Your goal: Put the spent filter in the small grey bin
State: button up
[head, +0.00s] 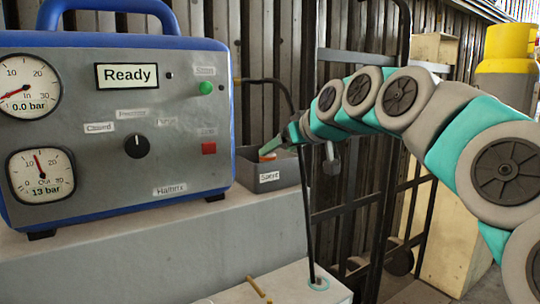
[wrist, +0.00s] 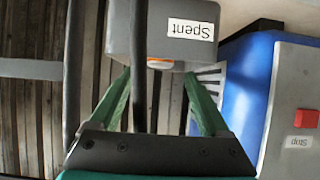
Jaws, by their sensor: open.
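The small grey bin (head: 284,180), labelled "Spent", sits on the ledge just right of the blue-framed machine. It also shows upside down in the wrist view (wrist: 225,14). A small orange and white piece, which looks like the spent filter (head: 267,157), shows at the bin's inside; in the wrist view its orange edge (wrist: 160,64) peeks past the rim. Most of it is hidden by the bin. My gripper (head: 268,149) is at the bin's top opening, with its green fingers spread. In the wrist view the fingers (wrist: 158,74) stand apart on either side of the orange edge. I see no contact.
The machine (head: 110,130) with gauges and a "Ready" display stands close left of the bin. A dark hose (head: 304,210) runs down right beside the bin and crosses the wrist view. A black hand truck (head: 385,190) and a yellow-topped cylinder (head: 508,65) stand right.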

jog(key=s+d+f+m+g+h, duration=0.2)
jog(key=s+d+f+g, duration=0.2)
jog(key=s+f, duration=0.8)
jog(key=s+d+f+m+g+h, duration=0.2)
jog(key=s+d+f+g, duration=0.2)
jog(key=s+f, duration=0.8)
jog(key=s+d+f+m+g+h, duration=0.2)
jog(key=s+d+f+g, duration=0.2)
jog(key=s+d+f, duration=0.3)
jog(key=s+f, duration=0.2)
jog(key=s, duration=0.4)
jog(key=s+f, duration=0.3)
jog(key=s, duration=0.4)
jog(key=shift+f+m+h, duration=0.35)
jog(key=shift+m+h, duration=0.05)
